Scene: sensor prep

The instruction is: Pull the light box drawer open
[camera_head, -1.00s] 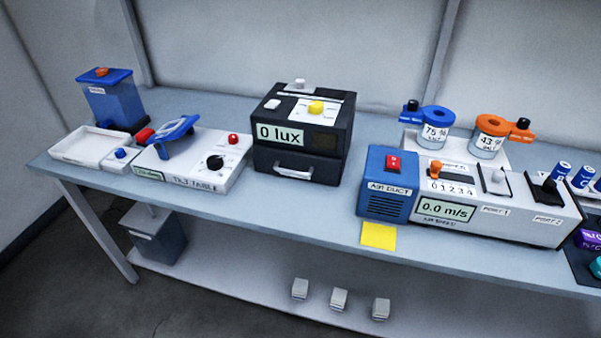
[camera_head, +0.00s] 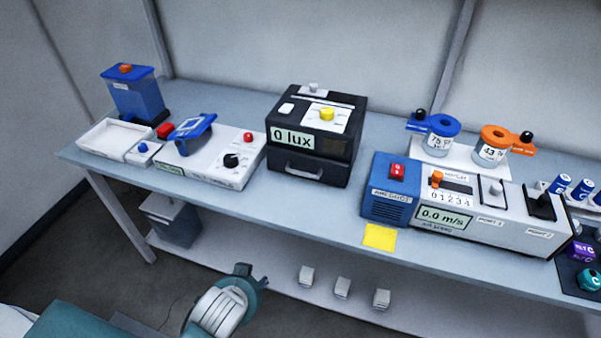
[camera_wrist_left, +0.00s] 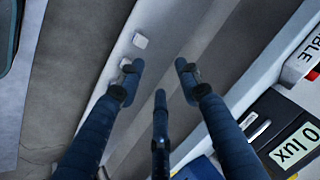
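The light box (camera_head: 345,118) is a black box with a "0 lux" display, standing mid-table. Its drawer (camera_head: 332,174) is the lower front part, with a silver handle (camera_head: 304,173), and looks closed. Part of the box (camera_wrist_left: 275,108) and its handle (camera_wrist_left: 257,132) show at the lower right of the left wrist view. My left gripper (camera_wrist_left: 159,82) has its dark blue fingers spread, with nothing between them. In the head view my left arm is at the bottom, in front of the table and below the drawer, apart from it. My right gripper is not in view.
A white turntable unit (camera_head: 215,172) stands left of the box, and a blue air duct (camera_head: 388,205) with a yellow note (camera_head: 380,236) stands to the right. The table front before the drawer is clear. Small white blocks (camera_head: 342,288) sit on the lower shelf (camera_head: 325,314).

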